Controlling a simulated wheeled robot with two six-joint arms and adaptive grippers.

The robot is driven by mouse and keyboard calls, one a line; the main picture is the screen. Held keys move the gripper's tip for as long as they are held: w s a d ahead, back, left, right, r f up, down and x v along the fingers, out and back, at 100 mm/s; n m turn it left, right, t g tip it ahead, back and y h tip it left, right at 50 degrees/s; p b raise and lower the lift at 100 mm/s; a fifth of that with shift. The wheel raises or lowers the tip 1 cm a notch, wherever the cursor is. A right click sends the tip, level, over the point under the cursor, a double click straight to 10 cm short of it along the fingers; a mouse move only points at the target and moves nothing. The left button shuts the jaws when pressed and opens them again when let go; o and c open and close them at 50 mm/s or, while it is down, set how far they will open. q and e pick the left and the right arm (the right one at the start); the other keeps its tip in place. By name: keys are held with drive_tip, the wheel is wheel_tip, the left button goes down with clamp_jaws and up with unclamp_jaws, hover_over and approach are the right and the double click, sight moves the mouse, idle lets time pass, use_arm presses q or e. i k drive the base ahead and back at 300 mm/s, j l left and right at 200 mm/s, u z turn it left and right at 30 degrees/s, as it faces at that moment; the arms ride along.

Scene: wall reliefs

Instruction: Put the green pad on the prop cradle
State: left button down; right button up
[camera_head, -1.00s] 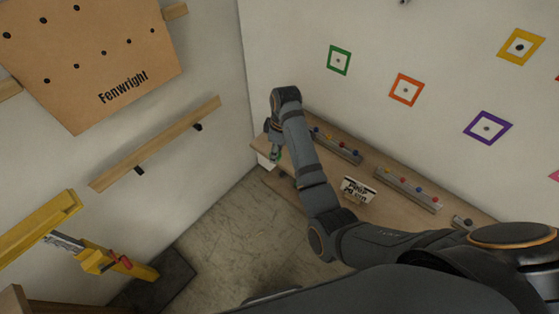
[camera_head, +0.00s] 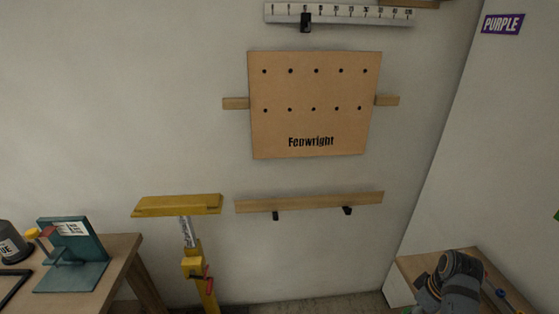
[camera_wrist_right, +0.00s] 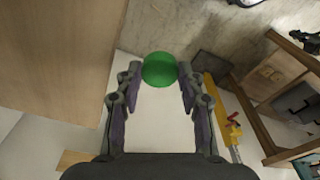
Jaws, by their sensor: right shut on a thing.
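The green pad (camera_wrist_right: 159,69) is a round disc. It sits between the fingertips of my right gripper (camera_wrist_right: 159,76) in the right wrist view, and the gripper is shut on it. In the head view, part of my right arm shows at the lower right, and the pad cannot be made out there. The yellow prop (camera_head: 193,262) stands against the wall left of centre, with a wide yellow cradle (camera_head: 178,205) on top. The cradle looks empty, and the pad is well apart from it. The prop also shows in the right wrist view (camera_wrist_right: 222,112). My left gripper is not in view.
A wooden ledge (camera_head: 310,202) on dark brackets is right of the cradle, below a brown Fenwright board (camera_head: 312,130). A table (camera_head: 112,262) with a teal stand (camera_head: 75,252) is at the left. A wooden bench (camera_head: 425,266) is at the lower right.

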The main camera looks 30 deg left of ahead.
sight(155, 201)
drive_tip(key=u, duration=2.25)
drive_tip(key=i+l+u, duration=0.1)
drive_tip(key=l+u, duration=0.15)
drive_tip(key=u, duration=0.15)
drive_tip(key=l+u, duration=0.3)
drive_tip(key=u, duration=0.15)
drive_tip(key=l+u, duration=0.4)
drive_tip(key=i+j, duration=0.05)
